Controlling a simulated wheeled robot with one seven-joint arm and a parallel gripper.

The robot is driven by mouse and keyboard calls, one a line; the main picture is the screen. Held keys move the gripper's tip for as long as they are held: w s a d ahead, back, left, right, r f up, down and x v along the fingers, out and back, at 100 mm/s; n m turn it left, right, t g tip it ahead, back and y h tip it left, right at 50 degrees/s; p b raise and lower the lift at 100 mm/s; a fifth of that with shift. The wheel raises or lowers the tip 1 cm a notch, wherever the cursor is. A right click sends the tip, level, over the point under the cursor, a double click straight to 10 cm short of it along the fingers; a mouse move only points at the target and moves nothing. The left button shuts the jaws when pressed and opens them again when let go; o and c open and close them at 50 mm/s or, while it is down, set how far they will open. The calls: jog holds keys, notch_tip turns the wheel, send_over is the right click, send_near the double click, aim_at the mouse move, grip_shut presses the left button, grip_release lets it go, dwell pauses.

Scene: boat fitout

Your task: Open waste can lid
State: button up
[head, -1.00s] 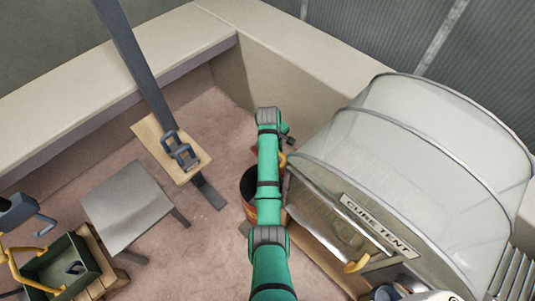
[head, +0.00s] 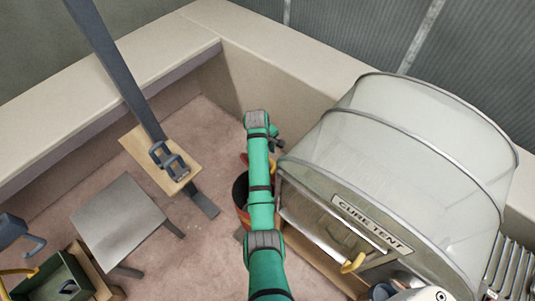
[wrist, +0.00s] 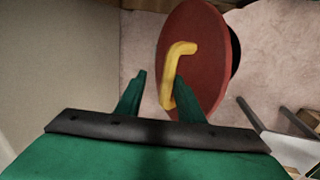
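The red waste can (head: 242,213) stands on the floor, partly hidden behind my arm in the head view. Its dark opening (head: 240,187) shows on the left of the arm, uncovered there. The round red lid (wrist: 205,65) with its bent yellow handle (wrist: 172,75) fills the upper middle of the wrist view, tilted, with a dark area at its right edge. My gripper (wrist: 158,92) is open. Its fingers point toward the lid, and the handle's lower end shows between them, near the right finger. I cannot tell whether they touch.
The cure tent (head: 400,150) stands close on the right of my arm. A grey table (head: 118,222) and a wooden board with a dark clamp (head: 170,162) are on the left. A green bin (head: 58,280) is at the lower left. Pale benches line the walls.

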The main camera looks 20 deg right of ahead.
notch_tip(320, 180, up, 10)
jog(key=a, duration=0.1)
jog(key=shift+s+a, duration=0.35)
jog(key=shift+s, duration=0.1)
